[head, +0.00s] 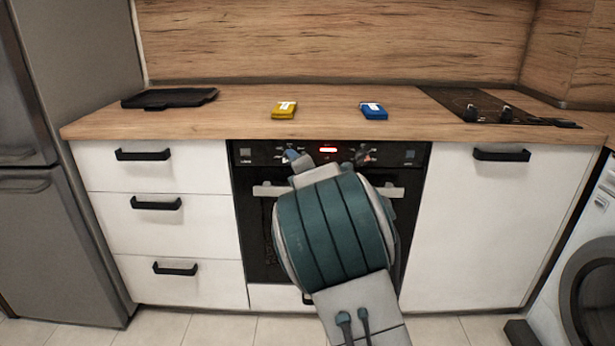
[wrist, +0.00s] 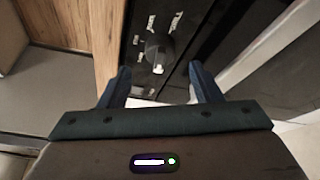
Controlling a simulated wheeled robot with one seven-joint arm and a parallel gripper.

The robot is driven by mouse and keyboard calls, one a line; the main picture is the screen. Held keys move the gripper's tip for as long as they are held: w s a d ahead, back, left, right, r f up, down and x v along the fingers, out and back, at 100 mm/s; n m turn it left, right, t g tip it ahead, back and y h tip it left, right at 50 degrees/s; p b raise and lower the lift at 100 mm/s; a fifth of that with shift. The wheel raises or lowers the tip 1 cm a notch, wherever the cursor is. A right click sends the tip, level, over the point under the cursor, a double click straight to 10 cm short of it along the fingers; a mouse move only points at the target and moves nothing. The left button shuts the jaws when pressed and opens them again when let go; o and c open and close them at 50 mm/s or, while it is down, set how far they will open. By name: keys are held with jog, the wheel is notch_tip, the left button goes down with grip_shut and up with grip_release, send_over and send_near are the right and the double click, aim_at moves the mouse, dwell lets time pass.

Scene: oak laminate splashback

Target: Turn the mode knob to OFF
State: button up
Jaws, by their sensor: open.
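A dark round knob (wrist: 158,46) on the black oven control panel (wrist: 140,18) shows in the wrist view, with small white marks around it. A pale mark shows at its lower edge in that picture. I cannot read the labels, so I cannot tell its setting or confirm that it is the mode knob. My gripper (wrist: 160,82) is open, its two dark blue fingers apart and pointing toward the panel, with the knob beyond and between the tips. Contact with it cannot be made out. In the head view, my arm hides most of the gripper and part of the panel.
The oven (head: 257,225) has a horizontal handle (head: 268,190) below the panel. The wooden countertop (head: 230,108) above carries a yellow packet (head: 284,110), a blue packet (head: 374,111), a black tray (head: 168,98) and a hob (head: 485,106). White drawers and a cupboard flank the oven.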

jog(key=f+v, duration=0.1)
jog(key=v, duration=0.8)
jog(key=shift+r+p, duration=0.4)
jog(key=shift+r, duration=0.05)
jog(key=shift+d, duration=0.1)
jog(key=s+d+r+m+g+h+p, duration=0.5)
jog(key=s+d+r+m+p, duration=0.45)
jog(key=d+m+p, duration=0.4)
jog(key=s+r+m+g+p, duration=0.2)
jog(key=s+r+m+p, duration=0.1)
jog(key=s, duration=0.6)
jog(key=s+d+r+m+g+p, duration=0.1)
jog(key=s+r+m+g+p, duration=0.2)
jog(key=s+m+p, duration=0.3)
jog(key=s+d+r+m+g+h+p, duration=0.1)
jog(key=s+r+m+g+p, duration=0.2)
jog(key=s+p, duration=0.3)
jog(key=s+r+m, duration=0.1)
jog(key=s, duration=0.4)
jog(key=shift+s+d, duration=0.2)
jog(key=shift+s, duration=0.15)
jog(key=shift+r, duration=0.1)
jog(key=shift+c, duration=0.4)
